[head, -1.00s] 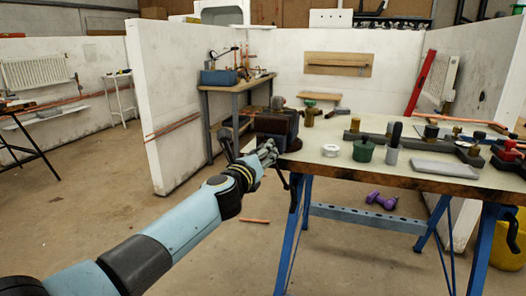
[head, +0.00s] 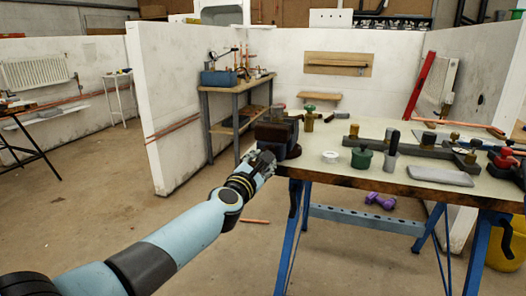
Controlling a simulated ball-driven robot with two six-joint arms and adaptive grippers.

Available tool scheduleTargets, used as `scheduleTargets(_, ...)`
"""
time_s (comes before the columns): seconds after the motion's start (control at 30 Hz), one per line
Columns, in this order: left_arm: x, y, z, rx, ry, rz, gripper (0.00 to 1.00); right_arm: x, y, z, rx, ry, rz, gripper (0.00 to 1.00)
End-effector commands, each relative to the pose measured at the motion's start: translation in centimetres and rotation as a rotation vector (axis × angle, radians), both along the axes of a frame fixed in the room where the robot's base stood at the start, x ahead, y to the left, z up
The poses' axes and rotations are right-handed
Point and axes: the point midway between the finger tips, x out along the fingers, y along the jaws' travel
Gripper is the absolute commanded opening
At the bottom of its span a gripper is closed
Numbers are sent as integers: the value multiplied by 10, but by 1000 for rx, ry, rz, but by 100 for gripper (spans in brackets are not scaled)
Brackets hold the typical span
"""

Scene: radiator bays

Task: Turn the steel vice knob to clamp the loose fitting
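A dark block-shaped vice (head: 273,131) sits at the near left corner of the workbench (head: 330,172). My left gripper (head: 263,160) is at the lower front of the vice, against it or just short of it. Its fingers look close together, but their gap is too small to read. I cannot make out the steel knob; the gripper covers that part of the vice. A brass fitting with a green top (head: 309,117) stands upright on the bench just right of the vice. I cannot tell whether a fitting is between the jaws. My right gripper is not in view.
A white ring (head: 331,157), a green pot (head: 362,157), a grey tray (head: 440,175) and a dark bar with brass fittings (head: 415,149) lie on the bench.

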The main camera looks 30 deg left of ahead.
Motion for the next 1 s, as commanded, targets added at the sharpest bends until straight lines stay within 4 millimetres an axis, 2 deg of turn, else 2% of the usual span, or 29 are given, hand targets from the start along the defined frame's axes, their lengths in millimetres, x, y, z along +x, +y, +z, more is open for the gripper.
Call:
scheduleTargets(0.03,0,0,3,152,41,-1,0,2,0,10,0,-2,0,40)
scheduleTargets(0.1,-1,0,3,383,98,-2,0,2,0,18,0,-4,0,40)
scheduleTargets(0.3,-1,0,3,1002,245,-3,0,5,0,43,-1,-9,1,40)
scheduleTargets(0.5,-1,-1,1,1446,352,-6,0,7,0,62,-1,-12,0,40)
scheduleTargets(0.63,-1,-1,-2,1558,378,-6,0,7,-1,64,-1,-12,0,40)
scheduleTargets(0.83,-2,-1,-4,1564,379,-6,0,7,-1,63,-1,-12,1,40)
scheduleTargets(0.87,-2,-1,-4,1564,379,-6,31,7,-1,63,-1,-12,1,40)
scheduleTargets(0.97,-2,-1,-3,1563,379,-6,44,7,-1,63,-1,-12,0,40)
scheduleTargets(1.0,-1,0,-3,1562,378,-5,44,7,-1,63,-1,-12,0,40)
